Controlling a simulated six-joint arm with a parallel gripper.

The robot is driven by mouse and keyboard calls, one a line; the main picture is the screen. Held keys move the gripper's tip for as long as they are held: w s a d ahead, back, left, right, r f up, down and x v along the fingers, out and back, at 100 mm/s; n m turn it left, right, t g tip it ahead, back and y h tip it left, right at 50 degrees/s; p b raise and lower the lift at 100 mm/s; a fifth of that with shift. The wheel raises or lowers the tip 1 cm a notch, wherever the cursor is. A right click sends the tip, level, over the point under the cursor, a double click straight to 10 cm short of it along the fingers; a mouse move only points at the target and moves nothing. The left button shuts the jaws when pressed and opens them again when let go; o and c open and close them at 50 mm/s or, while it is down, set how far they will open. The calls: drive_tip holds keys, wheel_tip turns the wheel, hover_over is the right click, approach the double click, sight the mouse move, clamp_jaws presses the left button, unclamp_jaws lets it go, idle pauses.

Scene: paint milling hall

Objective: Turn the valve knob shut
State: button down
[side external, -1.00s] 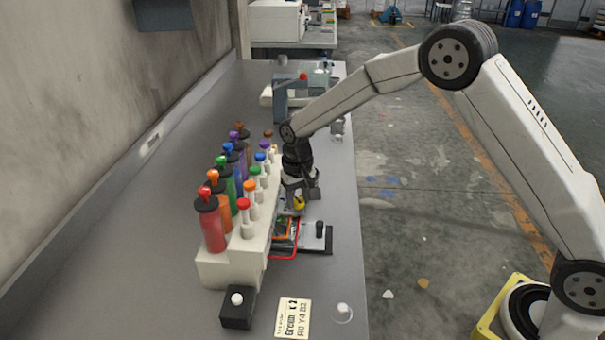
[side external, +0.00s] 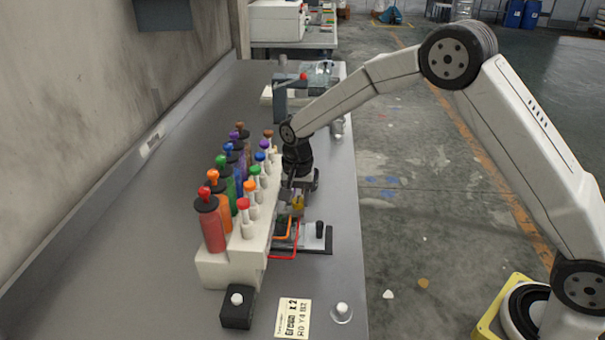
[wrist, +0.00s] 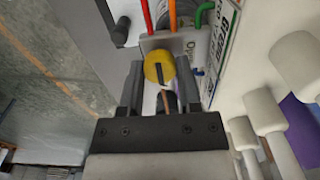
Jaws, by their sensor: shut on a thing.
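The valve knob (wrist: 160,67) is yellow with a dark slot or mark across it; it sits in front of a pale bracket plate in the wrist view. It also shows small and partly hidden below my wrist in the side external view (side external: 298,204). My gripper (wrist: 159,76) has one finger on each side of the knob and is shut on it. The side external view also shows my gripper (side external: 297,197) low at the right side of the bottle rack. Which valve position the knob points to cannot be told.
A white rack (side external: 229,268) holds coloured bottles (side external: 211,228) and capped droppers (side external: 247,222) close to the left of my gripper. A red wire frame (side external: 284,256), a black post (side external: 319,229) and a label card (side external: 293,318) are nearer the camera. The bench's left side is clear.

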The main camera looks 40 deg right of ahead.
sight(299, 200)
drive_tip(key=shift+c, duration=1.5)
unclamp_jaws()
drive_tip(key=shift+r, duration=3.9)
drive_tip(key=s+d+f+n+t, duration=0.1)
drive_tip(key=s+d+n, duration=0.2)
drive_tip(key=s, duration=0.8)
drive_tip(key=s+d+f+n+t, duration=0.1)
drive_tip(key=s+n, duration=0.5)
drive_tip(key=s, duration=0.6)
drive_tip(key=shift+s+d+f+t, duration=0.15)
drive_tip(key=shift+d+f+t, duration=0.15)
drive_tip(key=shift+d+f, duration=0.45)
